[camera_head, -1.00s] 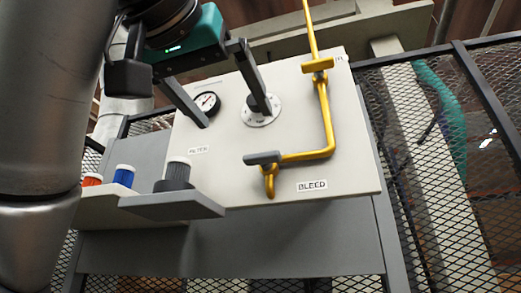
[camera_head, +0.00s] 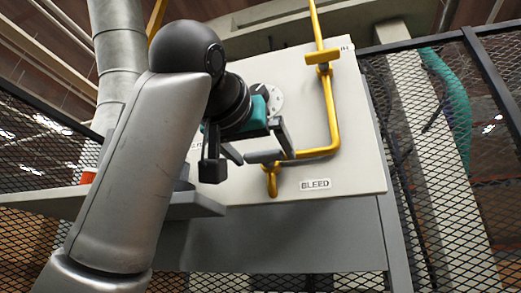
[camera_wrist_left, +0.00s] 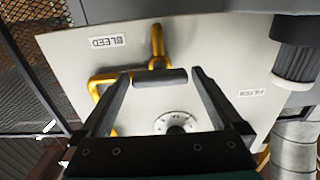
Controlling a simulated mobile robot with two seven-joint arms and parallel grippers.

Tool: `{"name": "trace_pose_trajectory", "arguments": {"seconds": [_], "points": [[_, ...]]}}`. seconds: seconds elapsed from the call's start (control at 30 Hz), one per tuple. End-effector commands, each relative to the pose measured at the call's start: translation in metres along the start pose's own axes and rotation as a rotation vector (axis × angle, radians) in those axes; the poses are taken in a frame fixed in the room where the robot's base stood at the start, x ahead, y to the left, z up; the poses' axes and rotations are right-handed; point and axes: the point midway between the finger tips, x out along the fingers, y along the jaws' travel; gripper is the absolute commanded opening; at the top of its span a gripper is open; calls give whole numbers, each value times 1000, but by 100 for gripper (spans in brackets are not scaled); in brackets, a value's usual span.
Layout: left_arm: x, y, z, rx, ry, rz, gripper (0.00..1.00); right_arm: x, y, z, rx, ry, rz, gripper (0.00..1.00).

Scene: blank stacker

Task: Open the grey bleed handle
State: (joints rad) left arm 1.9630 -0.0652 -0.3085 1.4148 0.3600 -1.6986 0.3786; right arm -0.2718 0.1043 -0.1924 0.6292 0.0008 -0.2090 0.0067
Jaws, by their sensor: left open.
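The grey bleed handle (camera_head: 264,156) is a short dark grey bar on the yellow pipe fitting, left of the BLEED label (camera_head: 315,184), on the pale panel. My left gripper (camera_head: 261,153) is open, with one fingertip near each end of the handle. In the left wrist view the handle (camera_wrist_left: 160,76) lies crosswise between the two fingertips (camera_wrist_left: 160,73), with the yellow fitting (camera_wrist_left: 157,45) behind it. I cannot tell whether the fingers touch it. My right gripper is not in view.
The yellow pipe (camera_head: 332,110) runs up the panel (camera_head: 355,150) right of the gripper. A round dial plate (camera_head: 268,98) sits above, partly hidden by my arm. A grey shelf (camera_head: 185,206) juts out at lower left. Mesh fencing (camera_head: 440,190) stands at the right.

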Motion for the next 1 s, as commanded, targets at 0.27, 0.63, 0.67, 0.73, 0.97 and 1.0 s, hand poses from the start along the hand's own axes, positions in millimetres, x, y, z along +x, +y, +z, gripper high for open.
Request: {"name": "trace_pose_trajectory", "arguments": {"seconds": [0.27, 0.63, 0.67, 0.73, 0.97, 1.0], "points": [[0, 0, 0, 0, 0, 0, 86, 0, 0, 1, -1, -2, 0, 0], [0, 0, 0, 0, 0, 0, 45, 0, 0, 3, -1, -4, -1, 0], [0, 0, 0, 0, 0, 0, 42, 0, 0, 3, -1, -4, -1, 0], [0, 0, 0, 0, 0, 0, 34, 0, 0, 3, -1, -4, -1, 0], [0, 0, 0, 12, 0, 0, 29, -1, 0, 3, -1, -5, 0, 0], [0, 0, 0, 19, 0, 0, 29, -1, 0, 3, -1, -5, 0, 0]]}}
